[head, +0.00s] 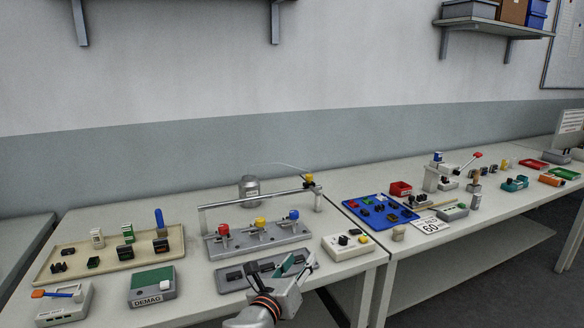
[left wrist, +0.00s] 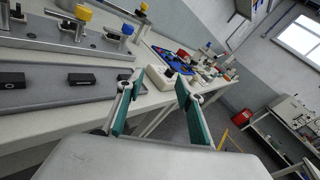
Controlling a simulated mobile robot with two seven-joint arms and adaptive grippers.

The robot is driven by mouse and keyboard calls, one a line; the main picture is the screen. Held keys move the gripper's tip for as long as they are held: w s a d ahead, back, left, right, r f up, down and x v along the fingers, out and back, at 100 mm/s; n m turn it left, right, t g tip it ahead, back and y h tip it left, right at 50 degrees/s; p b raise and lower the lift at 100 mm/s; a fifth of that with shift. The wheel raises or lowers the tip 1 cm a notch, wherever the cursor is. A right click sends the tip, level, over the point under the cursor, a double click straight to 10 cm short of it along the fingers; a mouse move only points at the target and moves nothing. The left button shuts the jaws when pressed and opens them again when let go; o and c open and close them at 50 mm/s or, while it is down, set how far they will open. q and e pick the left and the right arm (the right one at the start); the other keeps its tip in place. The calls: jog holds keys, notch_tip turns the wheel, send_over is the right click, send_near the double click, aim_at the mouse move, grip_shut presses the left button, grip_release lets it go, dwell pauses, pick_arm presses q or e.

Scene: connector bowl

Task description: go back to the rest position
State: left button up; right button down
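My left gripper (head: 293,267) has green finger pads and is above the front edge of the table, over the right end of a long grey block with black inserts (head: 235,279). In the left wrist view its two fingers (left wrist: 158,108) are spread apart with nothing between them. The gripper is open and empty. My right gripper is in neither view.
A grey fixture (head: 258,240) with red, yellow and blue knobs stands just behind the gripper. A white button box (head: 348,246) is to its right, a blue tray (head: 380,211) further right. A beige tray (head: 110,255) lies left. Open air is in front of the table.

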pick_arm(q)
jog(key=s+a+f+n+g+y, duration=0.15)
jog(key=s+a+f+n, duration=0.25)
jog(key=s+f+n, duration=0.5)
jog(key=s+a+f+n+g, duration=0.2)
jog(key=s+a+f+n, duration=0.4)
jog(key=f+n, duration=0.4)
jog(key=s+a+f+n+y, duration=0.1)
jog(key=s+a+f+n, duration=0.5)
jog(key=s, duration=0.4)
jog(key=s+a+f+n+g+y, duration=0.1)
jog(key=s+a+f+n, duration=0.5)
jog(key=s, duration=0.3)
jog(key=shift+s+n, duration=0.35)
jog(key=shift+n, duration=0.35)
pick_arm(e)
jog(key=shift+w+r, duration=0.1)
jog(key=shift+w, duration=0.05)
pick_arm(q)
jog(key=shift+g+y, duration=0.25)
jog(key=shift+r, duration=0.15)
